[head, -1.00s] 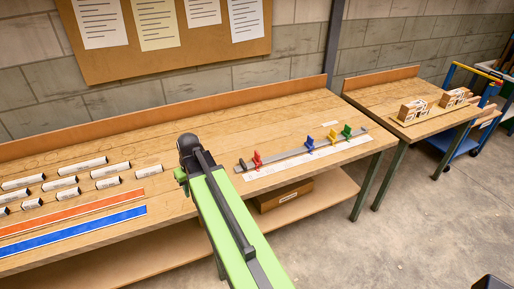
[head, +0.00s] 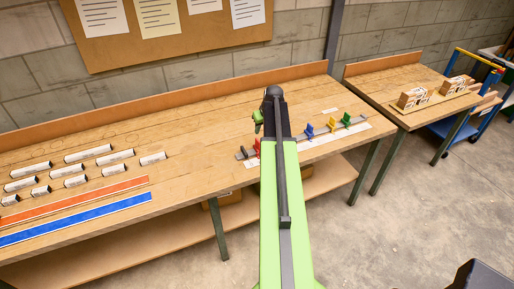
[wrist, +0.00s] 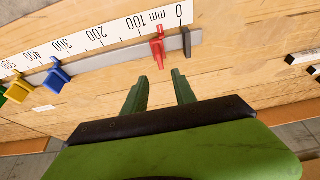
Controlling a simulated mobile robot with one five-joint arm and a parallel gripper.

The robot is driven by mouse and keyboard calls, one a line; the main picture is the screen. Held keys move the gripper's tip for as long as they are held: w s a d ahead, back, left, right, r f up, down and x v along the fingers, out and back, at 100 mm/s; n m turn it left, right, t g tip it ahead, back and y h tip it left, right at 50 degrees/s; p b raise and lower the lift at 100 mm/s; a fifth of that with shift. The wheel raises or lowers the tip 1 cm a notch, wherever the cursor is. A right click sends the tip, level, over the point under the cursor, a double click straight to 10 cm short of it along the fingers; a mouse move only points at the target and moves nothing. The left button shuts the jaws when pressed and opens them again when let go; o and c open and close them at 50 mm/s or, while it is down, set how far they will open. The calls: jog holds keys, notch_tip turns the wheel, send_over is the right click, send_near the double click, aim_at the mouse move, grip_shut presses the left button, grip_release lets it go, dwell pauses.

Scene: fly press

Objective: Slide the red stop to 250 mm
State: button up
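The red stop (wrist: 157,47) sits on the grey rail (wrist: 110,53), between the 0 and 100 marks of the white scale (wrist: 122,30) in the wrist view. In the head view the red stop (head: 257,147) is partly hidden by my arm. My gripper (wrist: 160,74) is open and empty. Its two green fingers point toward the red stop, one on each side of its near tip, with no contact visible. In the head view my gripper (head: 257,119) is mostly hidden. The blue stop (wrist: 58,76) stands a little past 300.
A yellow stop (head: 331,124) and a green stop (head: 347,119) are farther along the rail. White labelled blocks (head: 88,153), an orange strip (head: 75,203) and a blue strip (head: 75,219) lie on the bench to the left. A second bench (head: 390,76) stands at right.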

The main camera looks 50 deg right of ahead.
aim_at(258, 141)
jog(key=b+x, duration=1)
jog(key=x, duration=0.3)
jog(key=shift+f+b, duration=0.15)
jog(key=shift+b, duration=0.25)
grip_shut()
dwell(0.4)
